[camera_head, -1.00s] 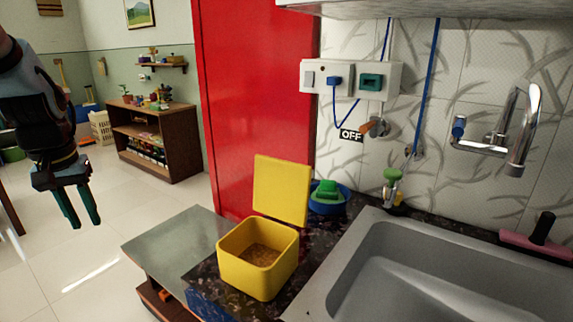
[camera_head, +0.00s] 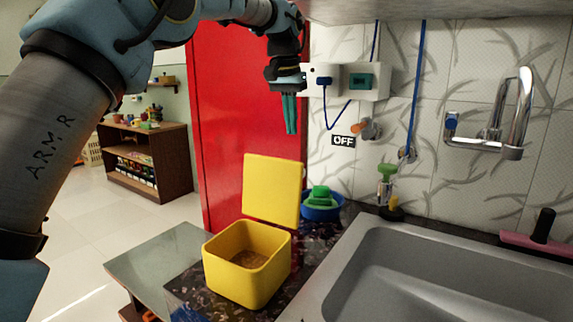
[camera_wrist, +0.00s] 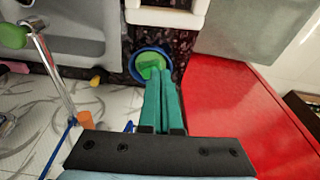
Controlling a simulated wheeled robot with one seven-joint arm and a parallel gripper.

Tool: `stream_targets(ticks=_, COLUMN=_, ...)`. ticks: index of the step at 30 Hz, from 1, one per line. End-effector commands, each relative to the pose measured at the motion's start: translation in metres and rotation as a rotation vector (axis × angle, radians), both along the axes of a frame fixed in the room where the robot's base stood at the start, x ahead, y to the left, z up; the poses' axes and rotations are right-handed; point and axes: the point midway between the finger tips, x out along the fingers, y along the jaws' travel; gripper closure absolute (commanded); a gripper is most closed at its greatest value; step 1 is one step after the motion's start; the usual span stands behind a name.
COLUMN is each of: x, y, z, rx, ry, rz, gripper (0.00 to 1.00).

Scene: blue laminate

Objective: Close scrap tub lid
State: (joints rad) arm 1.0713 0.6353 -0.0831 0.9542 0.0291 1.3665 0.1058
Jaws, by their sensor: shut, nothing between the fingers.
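The yellow scrap tub (camera_head: 247,285) stands on the dark counter left of the sink, with brown scraps inside. Its yellow lid (camera_head: 272,190) is upright at the tub's back edge, open. My gripper (camera_head: 290,130) is shut and empty, pointing down, above the lid and apart from it. In the wrist view the green fingers (camera_wrist: 163,100) lie together, above the blue bowl. A pale box-like shape at that view's top edge cannot be identified surely.
A blue bowl (camera_head: 322,207) with a green item (camera_head: 320,195) sits right of the lid. The sink (camera_head: 440,275) lies to the right, a tap (camera_head: 388,185) behind it. A red panel (camera_head: 235,120) rises behind the lid. A steel side table (camera_head: 155,255) is left.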

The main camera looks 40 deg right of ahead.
Motion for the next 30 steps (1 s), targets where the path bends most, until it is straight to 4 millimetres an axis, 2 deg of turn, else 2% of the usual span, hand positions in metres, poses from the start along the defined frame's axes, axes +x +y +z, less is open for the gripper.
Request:
stream_targets(ticks=5, x=0.001, y=-0.003, z=-0.021, rx=0.004, ry=0.001, rz=0.001, gripper=1.0)
stream_targets(ticks=16, x=0.007, y=-0.016, z=-0.095, rx=0.004, ry=0.001, rz=0.002, gripper=1.0)
stream_targets(ticks=24, x=-0.003, y=0.012, z=-0.089, rx=0.001, ry=0.0, rz=0.002, gripper=1.0)
stream_targets(ticks=30, x=-0.006, y=0.021, z=-0.089, rx=0.0, ry=-0.001, rz=0.002, gripper=1.0)
